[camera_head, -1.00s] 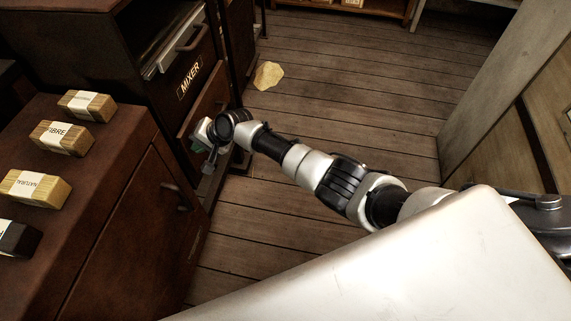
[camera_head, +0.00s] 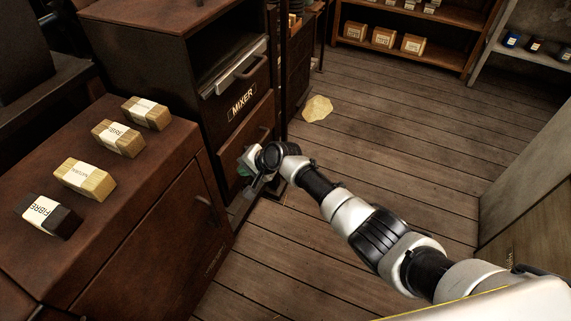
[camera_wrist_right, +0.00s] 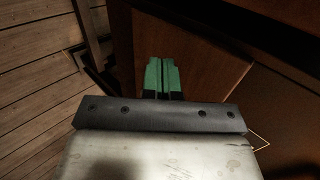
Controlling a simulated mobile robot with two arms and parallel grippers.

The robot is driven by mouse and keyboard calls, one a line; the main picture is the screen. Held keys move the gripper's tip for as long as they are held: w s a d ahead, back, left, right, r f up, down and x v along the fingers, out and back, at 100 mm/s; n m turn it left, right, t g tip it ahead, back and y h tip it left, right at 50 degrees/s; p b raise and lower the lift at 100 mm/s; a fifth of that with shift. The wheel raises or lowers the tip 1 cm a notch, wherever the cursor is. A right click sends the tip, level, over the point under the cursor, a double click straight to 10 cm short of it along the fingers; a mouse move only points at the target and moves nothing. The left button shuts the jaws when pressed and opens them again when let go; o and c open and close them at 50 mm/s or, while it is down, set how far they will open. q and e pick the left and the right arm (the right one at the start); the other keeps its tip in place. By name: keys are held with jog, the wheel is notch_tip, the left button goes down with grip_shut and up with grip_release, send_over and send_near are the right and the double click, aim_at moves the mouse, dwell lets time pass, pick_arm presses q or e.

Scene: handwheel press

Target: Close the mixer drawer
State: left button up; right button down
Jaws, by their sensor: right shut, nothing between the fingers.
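The dark mixer drawer front (camera_head: 262,92), labelled MIXER, is in the brown cabinet at the upper middle of the head view. A handle and a pale metal edge show at its top, below a dark opening. How far the drawer stands out is hard to tell. My right gripper (camera_head: 246,160) is low in front of the brown panel (camera_head: 259,130) below the drawer. In the right wrist view its green fingers (camera_wrist_right: 162,76) are together and empty, facing a brown panel; contact is unclear. My left gripper is not in view.
A low brown cabinet (camera_head: 155,215) with several labelled blocks stands at the left.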

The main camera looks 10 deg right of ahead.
jog(key=p+v, duration=0.2)
jog(key=v, duration=0.9)
jog(key=s+d+f+n+h+p, duration=0.15)
jog(key=s+d+f, duration=0.25)
jog(key=s+f, duration=0.45)
jog(key=s+d+f+n+g+h, duration=0.15)
jog(key=s+d+f, duration=0.3)
jog(key=f, duration=0.65)
jog(key=s+d+f+h, duration=0.2)
jog(key=s+d+f, duration=0.2)
jog(key=s+f, duration=0.45)
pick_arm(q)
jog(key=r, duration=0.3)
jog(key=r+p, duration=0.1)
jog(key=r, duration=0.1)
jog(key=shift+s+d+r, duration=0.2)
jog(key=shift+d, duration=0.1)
pick_arm(e)
jog(key=s+d+f+n+g+h, duration=0.1)
jog(key=s+d+f+n, duration=0.1)
jog(key=s, duration=0.7)
jog(key=s+d+f+n+h, duration=0.1)
jog(key=s+f, duration=0.4)
jog(key=s, duration=0.5)
jog(key=s+d+f+n+g, duration=0.1)
jog(key=s+d+f+n, duration=0.2)
jog(key=s, duration=0.7)
jog(key=shift+s+d+f+g+h, duration=0.2)
jog(key=shift+d+f+g+h, duration=0.15)
jog(key=shift+f, duration=0.2)
